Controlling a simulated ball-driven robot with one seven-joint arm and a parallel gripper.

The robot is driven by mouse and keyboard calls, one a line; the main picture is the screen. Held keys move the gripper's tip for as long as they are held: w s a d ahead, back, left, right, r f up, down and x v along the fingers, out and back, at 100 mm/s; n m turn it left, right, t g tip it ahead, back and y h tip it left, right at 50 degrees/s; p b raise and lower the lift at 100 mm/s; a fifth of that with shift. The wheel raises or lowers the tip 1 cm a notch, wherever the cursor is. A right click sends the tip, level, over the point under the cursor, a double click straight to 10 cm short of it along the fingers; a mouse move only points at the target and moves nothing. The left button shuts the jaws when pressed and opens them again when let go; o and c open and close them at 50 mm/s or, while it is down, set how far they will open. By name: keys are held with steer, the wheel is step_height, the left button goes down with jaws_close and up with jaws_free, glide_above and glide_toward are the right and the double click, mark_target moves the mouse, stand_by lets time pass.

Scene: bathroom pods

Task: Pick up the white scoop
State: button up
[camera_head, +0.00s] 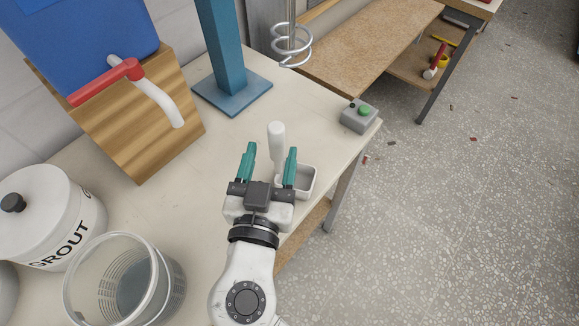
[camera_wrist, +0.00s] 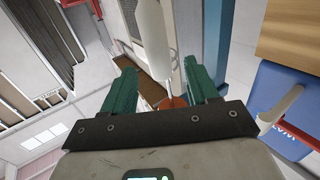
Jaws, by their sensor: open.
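The white scoop's handle (camera_head: 277,139) rises in the head view between the two green fingers of my gripper (camera_head: 271,150). Its pale open bowl (camera_head: 309,181) shows to the right, partly hidden behind the right finger. In the wrist view, the white handle (camera_wrist: 152,30) shows ahead, between and beyond the fingertips of my gripper (camera_wrist: 159,68). The fingers are spread apart with a gap between them. I cannot tell whether either finger touches the handle.
A clear bucket (camera_head: 122,284) and a white grout tub (camera_head: 45,217) stand at left. A wooden block with a blue container (camera_head: 80,38) stands at back left. A blue post (camera_head: 222,55) rises behind. A grey button box (camera_head: 359,117) sits near the right bench edge.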

mark_target(275, 142)
steer(key=w, duration=0.1)
steer(key=w+p, duration=0.1)
steer(key=w, duration=0.2)
steer(key=shift+w+d+r+p, duration=0.1)
steer(key=shift+w+d+p, duration=0.15)
steer(key=shift+d+p, duration=0.1)
steer(key=shift+w, duration=0.3)
jaws_close()
